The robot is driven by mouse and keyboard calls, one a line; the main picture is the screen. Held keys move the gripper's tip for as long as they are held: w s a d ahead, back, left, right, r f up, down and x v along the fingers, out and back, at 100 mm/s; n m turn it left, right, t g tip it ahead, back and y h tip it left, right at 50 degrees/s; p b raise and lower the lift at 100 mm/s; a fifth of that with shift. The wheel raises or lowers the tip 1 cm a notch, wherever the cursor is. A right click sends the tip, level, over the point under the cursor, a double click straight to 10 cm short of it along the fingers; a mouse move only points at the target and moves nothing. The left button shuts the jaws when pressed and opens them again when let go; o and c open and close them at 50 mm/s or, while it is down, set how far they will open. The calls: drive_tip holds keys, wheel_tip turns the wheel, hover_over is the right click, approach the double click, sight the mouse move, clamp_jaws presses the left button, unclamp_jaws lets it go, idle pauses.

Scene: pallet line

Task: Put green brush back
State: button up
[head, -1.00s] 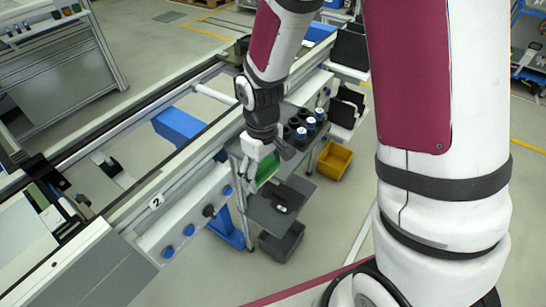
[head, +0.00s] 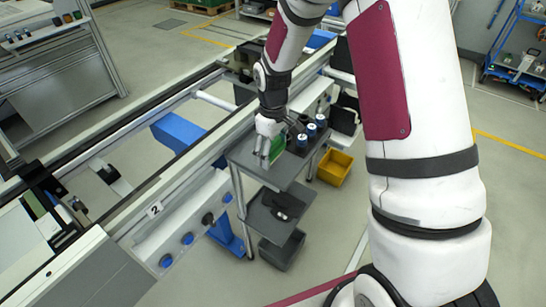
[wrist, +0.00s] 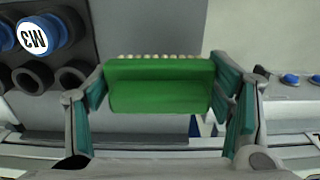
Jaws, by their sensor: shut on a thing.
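The green brush (wrist: 160,88) is held in my gripper (wrist: 162,82), between two fingers with teal pads, in the wrist view. Its pale bristle tips show along its top edge. In the head view my gripper (head: 267,152) is shut on the green brush (head: 278,143), over the grey top of a small cart (head: 288,172). The fingers partly hide the brush there. I cannot tell whether the brush touches the cart top.
A dark holder with blue-capped bottles (head: 311,131) stands behind the brush on the cart, close to my gripper. A conveyor (head: 180,160) runs along the left. A yellow bin (head: 336,164) is at the right. The cart's near top corner is clear.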

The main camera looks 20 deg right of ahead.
sight(273, 158)
drive_tip(key=shift+w+d, duration=0.1)
drive_tip(key=shift+w, duration=0.1)
drive_tip(key=shift+f, duration=1.75)
drive_tip(key=shift+f, duration=0.15)
drive_tip(key=o, duration=1.3)
